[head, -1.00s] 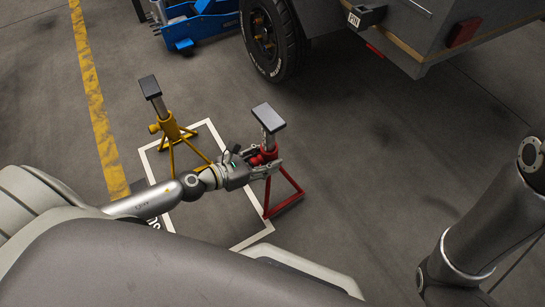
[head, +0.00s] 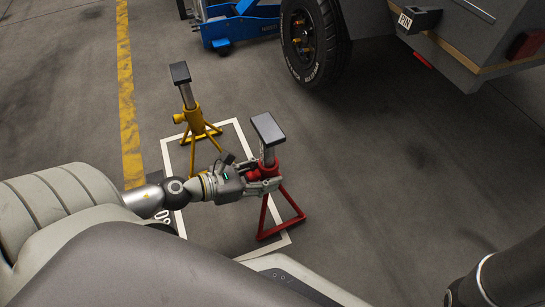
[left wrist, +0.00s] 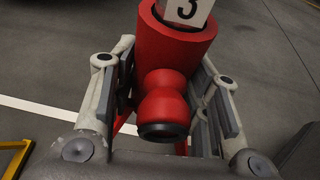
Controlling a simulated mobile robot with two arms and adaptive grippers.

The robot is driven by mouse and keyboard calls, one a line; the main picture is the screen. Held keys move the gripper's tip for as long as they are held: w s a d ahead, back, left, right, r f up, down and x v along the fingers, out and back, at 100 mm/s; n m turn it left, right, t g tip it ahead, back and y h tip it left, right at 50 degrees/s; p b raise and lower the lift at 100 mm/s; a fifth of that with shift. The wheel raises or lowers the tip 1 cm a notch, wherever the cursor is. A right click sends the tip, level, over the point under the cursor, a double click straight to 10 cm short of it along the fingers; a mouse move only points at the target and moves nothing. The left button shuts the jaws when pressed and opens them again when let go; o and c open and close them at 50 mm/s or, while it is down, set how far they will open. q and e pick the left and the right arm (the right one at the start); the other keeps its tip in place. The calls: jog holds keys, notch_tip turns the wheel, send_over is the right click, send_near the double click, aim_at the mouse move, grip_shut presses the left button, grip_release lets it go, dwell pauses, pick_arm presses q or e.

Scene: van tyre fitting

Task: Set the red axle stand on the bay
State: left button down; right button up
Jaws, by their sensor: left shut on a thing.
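The red axle stand (head: 281,214) is upright in the head view, with a dark flat top plate and splayed red legs over the right side of the white-outlined bay (head: 290,240). Its right-hand leg reaches past the white line. I cannot tell whether its feet touch the floor. My left gripper (head: 265,180) is shut on its red side knob. In the left wrist view the knob (left wrist: 163,105) sits between both fingers, below the red collar with a "3" label. The yellow axle stand (head: 195,122) stands at the bay's back left. My right gripper is out of view.
A trailer or vehicle with a black tyre (head: 312,45) is at the top right. A blue jack (head: 240,25) stands behind the yellow stand. A yellow floor line (head: 128,100) runs at the left. The floor right of the bay is clear.

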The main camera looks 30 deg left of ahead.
aim_at(253, 179)
pick_arm(q)
jog(key=shift+s+a+b, duration=0.35)
jog(key=shift+s+b, duration=0.1)
jog(key=shift+b, duration=0.15)
jog(key=shift+s+a+b, duration=0.55)
jog(key=shift+s+b, duration=0.1)
jog(key=shift+s, duration=0.1)
jog(key=s+a+b, duration=0.1)
jog(key=s+a, duration=0.5)
jog(key=s, duration=0.2)
jog(key=shift+b, duration=0.3)
jog(key=shift+s+f, duration=0.1)
jog(key=shift+f, duration=0.55)
dwell(0.3)
jog(key=c, duration=0.7)
grip_release()
